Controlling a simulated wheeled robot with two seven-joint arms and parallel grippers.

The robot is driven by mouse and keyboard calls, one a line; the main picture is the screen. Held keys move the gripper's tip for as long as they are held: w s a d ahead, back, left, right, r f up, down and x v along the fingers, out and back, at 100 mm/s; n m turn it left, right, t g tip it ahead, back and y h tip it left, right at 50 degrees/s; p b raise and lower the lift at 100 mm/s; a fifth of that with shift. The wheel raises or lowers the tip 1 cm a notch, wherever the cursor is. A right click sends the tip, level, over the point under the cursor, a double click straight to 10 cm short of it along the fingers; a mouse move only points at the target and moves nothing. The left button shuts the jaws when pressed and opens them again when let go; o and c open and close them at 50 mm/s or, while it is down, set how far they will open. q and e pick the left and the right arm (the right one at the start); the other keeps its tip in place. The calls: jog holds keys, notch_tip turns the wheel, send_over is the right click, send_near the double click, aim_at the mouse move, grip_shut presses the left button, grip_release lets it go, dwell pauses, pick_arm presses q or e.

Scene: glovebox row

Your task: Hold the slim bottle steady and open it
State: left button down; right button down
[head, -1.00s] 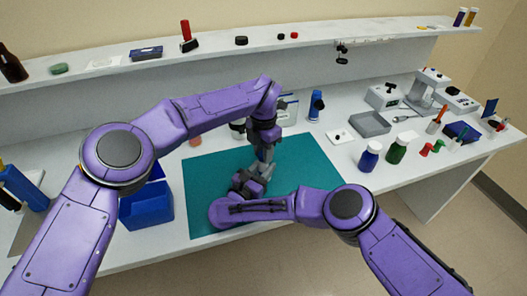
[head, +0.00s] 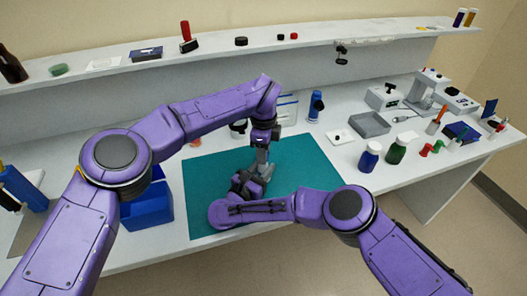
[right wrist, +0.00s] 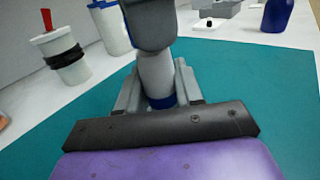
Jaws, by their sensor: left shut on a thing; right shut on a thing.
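The slim bottle is almost wholly hidden by my grippers; a dark blue part of it (right wrist: 161,102) shows low between the right fingers in the right wrist view. My right gripper (right wrist: 157,88) is shut around it, with a pale grey finger on each side. My left gripper (head: 262,168) comes down from above and is shut at the bottle's top. In the right wrist view, its dark body stands over a pale shape that covers most of the bottle; I cannot tell where finger ends and bottle begins. Both grippers are over the teal mat (head: 212,190).
A blue bin (head: 147,208) stands left of the mat. A blue bottle (head: 370,157), a green bottle (head: 396,150) and a grey tray (head: 369,124) are to the right. A white jar with a black band (right wrist: 62,55) stands behind. The mat's right part is clear.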

pick_arm(q)
jog(key=shift+r, duration=0.15)
pick_arm(e)
jog(key=shift+a, duration=0.1)
pick_arm(q)
jog(key=shift+r, duration=1)
jog(key=shift+r, duration=0.1)
notch_tip(320, 180, up, 4)
jog(key=shift+f, duration=0.1)
pick_arm(e)
jog(key=c, duration=0.7)
grip_release()
jog(key=shift+o, duration=0.2)
